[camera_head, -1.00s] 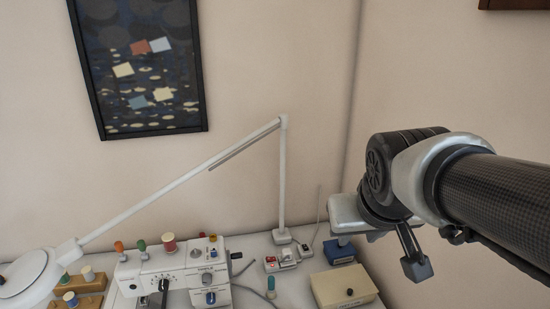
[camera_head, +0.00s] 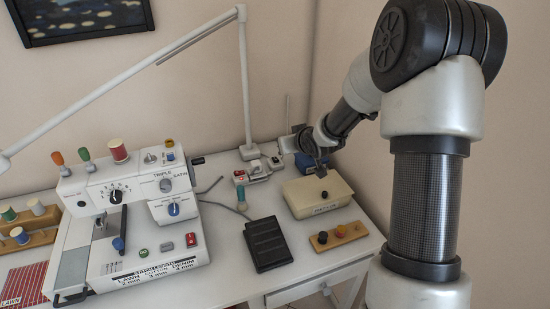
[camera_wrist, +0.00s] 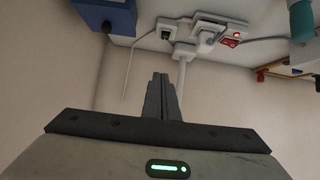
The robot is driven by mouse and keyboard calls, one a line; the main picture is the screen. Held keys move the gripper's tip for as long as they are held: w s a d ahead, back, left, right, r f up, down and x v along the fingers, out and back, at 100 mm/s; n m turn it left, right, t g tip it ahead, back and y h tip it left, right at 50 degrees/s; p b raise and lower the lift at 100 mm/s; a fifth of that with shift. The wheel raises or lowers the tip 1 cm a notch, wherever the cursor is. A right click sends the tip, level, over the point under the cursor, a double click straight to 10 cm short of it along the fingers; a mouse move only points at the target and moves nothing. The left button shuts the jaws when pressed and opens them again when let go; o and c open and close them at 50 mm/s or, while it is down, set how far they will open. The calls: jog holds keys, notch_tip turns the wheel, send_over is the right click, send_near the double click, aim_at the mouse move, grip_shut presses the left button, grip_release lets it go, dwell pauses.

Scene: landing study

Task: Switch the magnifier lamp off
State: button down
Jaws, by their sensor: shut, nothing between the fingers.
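The magnifier lamp's white arm (camera_head: 130,82) slopes from its upright post (camera_head: 245,85), which stands on a small base (camera_head: 249,152) at the back of the table. The lamp head is outside the head view. A white block with a red rocker switch (camera_head: 240,175) lies by the base; the rocker also shows in the wrist view (camera_wrist: 233,36). A second small block with a dark face (camera_wrist: 166,33) has a cable. I cannot tell which belongs to the lamp. My gripper (camera_head: 320,167) is shut and empty, right of the base; its fingers (camera_wrist: 161,76) touch nothing visible.
A blue box (camera_head: 306,163) is by my gripper. A black pedal (camera_head: 266,244) and a sewing machine (camera_head: 135,190) stand to the left. A wooden block (camera_head: 338,237) sits at the front right.

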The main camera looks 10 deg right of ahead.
jog(key=shift+w+a+f, duration=0.15)
jog(key=shift+w+f, duration=0.2)
jog(key=shift+f, duration=0.4)
jog(key=b, duration=0.2)
send_over(277, 162)
notch_tip(277, 162, down, 6)
jog(key=shift+r, duration=0.15)
jog(key=shift+s+f+b, duration=0.2)
jog(key=shift+f, duration=0.4)
jog(key=shift+s+f+b, duration=0.15)
jog(key=shift+f+b, duration=0.05)
jog(key=shift+f, duration=0.4)
jog(key=shift+s+f, duration=0.25)
jog(key=shift+f, duration=0.35)
